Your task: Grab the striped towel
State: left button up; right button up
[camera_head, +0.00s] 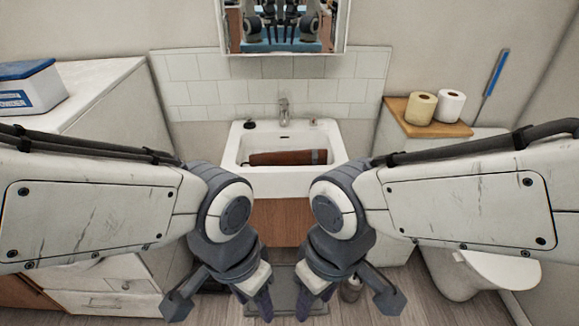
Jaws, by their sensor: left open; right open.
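A reddish-brown roll, which looks like the striped towel (283,158), lies across the white sink basin. A greyish band shows near its right end; finer stripes are too small to make out. My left gripper (262,303) points down at the bottom of the view, in front of and below the sink. My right gripper (305,303) hangs beside it, a little to the right. Both are open and apart from the roll. Their fingertips are partly cut off by the frame's lower edge.
The sink (243,182) has a faucet (283,108) behind the roll and a wooden cabinet (282,222) beneath. A white counter (85,85) with a blue-lidded box (28,88) stands left. Two paper rolls (421,108) sit on a wooden board (400,118) above a toilet (470,270) at right.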

aim_at(313, 157)
jog(key=u, duration=0.35)
jog(key=i, duration=1.45)
jog(key=z, duration=0.35)
